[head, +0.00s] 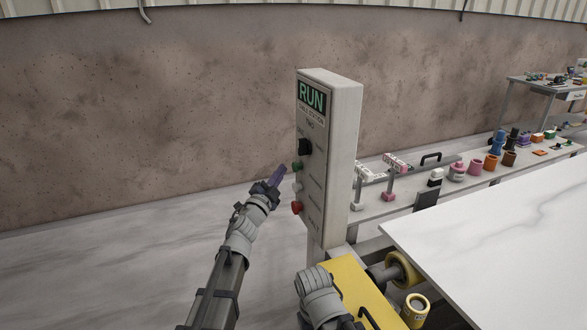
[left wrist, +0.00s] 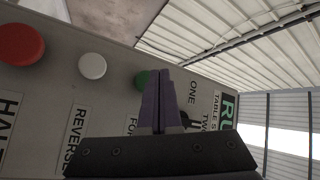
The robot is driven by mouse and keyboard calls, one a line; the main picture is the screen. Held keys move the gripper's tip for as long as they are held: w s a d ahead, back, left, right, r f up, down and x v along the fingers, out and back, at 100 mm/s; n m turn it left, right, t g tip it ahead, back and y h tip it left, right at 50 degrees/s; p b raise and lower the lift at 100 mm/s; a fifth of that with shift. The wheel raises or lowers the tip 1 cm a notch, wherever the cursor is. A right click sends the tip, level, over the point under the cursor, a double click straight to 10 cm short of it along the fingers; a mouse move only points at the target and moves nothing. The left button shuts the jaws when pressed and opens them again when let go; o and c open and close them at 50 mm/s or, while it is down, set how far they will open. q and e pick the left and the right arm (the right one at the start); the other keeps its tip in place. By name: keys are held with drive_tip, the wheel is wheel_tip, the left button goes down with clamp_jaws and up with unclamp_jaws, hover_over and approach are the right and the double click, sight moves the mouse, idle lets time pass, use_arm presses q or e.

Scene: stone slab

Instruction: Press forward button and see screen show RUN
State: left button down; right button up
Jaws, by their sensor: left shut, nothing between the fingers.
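The grey control box (head: 333,160) stands upright at the middle of the head view. Its screen (head: 311,97) shows RUN in green letters. The green forward button (head: 297,167) is on the box face, above a white button (head: 297,187) and a red button (head: 297,208). My left gripper (head: 277,178) is shut and empty, with purple fingers close to the green button. In the left wrist view the fingers (left wrist: 160,100) partly cover the green button (left wrist: 142,80); I cannot tell whether they touch it. My right gripper is not visible.
A black knob (head: 305,147) sits above the buttons. A white slab (head: 500,240) fills the right side, with a yellow part (head: 350,290) and rollers below the box. A long bench (head: 400,195) behind holds several coloured items. The floor left of the box is clear.

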use_arm(q)
drive_tip(key=a, duration=0.1)
drive_tip(key=s+a, duration=0.1)
drive_tip(key=a, duration=0.2)
drive_tip(key=shift+s, duration=0.35)
idle(0.3)
